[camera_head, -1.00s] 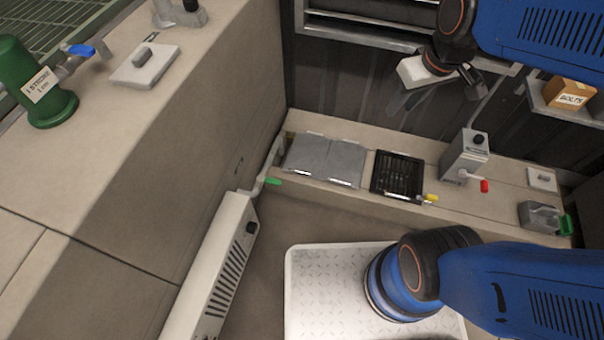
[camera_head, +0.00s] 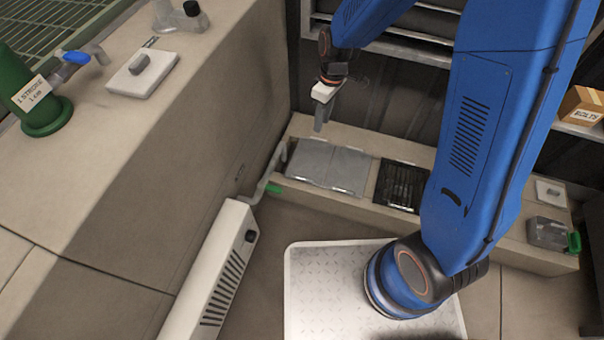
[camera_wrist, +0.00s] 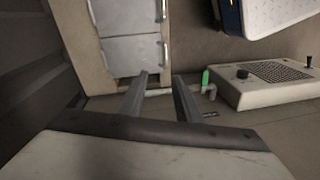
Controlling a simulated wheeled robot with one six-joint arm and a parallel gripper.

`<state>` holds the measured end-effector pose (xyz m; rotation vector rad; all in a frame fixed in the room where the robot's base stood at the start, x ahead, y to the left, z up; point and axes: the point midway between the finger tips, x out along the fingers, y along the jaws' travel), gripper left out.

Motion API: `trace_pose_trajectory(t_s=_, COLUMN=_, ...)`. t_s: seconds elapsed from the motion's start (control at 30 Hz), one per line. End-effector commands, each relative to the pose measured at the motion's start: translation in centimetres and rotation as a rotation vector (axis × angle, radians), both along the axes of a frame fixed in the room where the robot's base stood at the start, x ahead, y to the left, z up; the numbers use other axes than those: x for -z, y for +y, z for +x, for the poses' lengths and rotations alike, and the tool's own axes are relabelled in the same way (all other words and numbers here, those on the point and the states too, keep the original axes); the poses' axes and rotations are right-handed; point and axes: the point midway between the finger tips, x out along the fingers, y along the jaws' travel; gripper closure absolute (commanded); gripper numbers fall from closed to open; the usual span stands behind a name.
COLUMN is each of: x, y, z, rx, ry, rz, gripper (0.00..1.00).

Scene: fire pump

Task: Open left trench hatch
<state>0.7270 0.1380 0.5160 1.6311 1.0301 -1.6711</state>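Two grey metal trench hatch plates lie flat side by side in the beige ledge along the back wall. The left hatch (camera_head: 310,160) is at the corner end, and the right hatch (camera_head: 348,171) adjoins it. Both look closed, with thin bright handles along their edges. In the wrist view the left hatch (camera_wrist: 132,55) is the nearer plate, ahead and slightly left of the fingers. My gripper (camera_wrist: 161,77) is open and empty, with its two fingers apart. In the head view my gripper (camera_head: 319,126) hangs pointing down above the ledge, apart from the hatches.
A black grate (camera_head: 401,187) lies right of the hatches, partly behind my arm. A pipe with a green handle (camera_head: 273,188) stands by the ledge's left end, near a white vented unit (camera_head: 222,265). A tall beige block (camera_head: 215,110) bounds the left side.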

Motion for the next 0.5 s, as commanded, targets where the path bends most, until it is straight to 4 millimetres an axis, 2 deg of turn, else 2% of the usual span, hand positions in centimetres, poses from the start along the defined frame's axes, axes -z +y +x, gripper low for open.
trace_pose_trajectory(t_s=0.03, x=1.8, y=0.9, z=0.2, rx=-0.033, ry=0.018, rz=-0.004, gripper=0.69)
trace_pose_trajectory(t_s=0.2, x=6.6, y=3.2, z=0.5, rx=-0.129, ry=0.056, rz=-0.007, gripper=0.69)
trace_pose_trajectory(t_s=0.33, x=9.2, y=4.4, z=0.4, rx=-0.18, ry=0.076, rz=-0.008, gripper=0.69)
trace_pose_trajectory(t_s=0.5, x=10.8, y=5.1, z=0.4, rx=-0.212, ry=0.086, rz=-0.008, gripper=0.69)
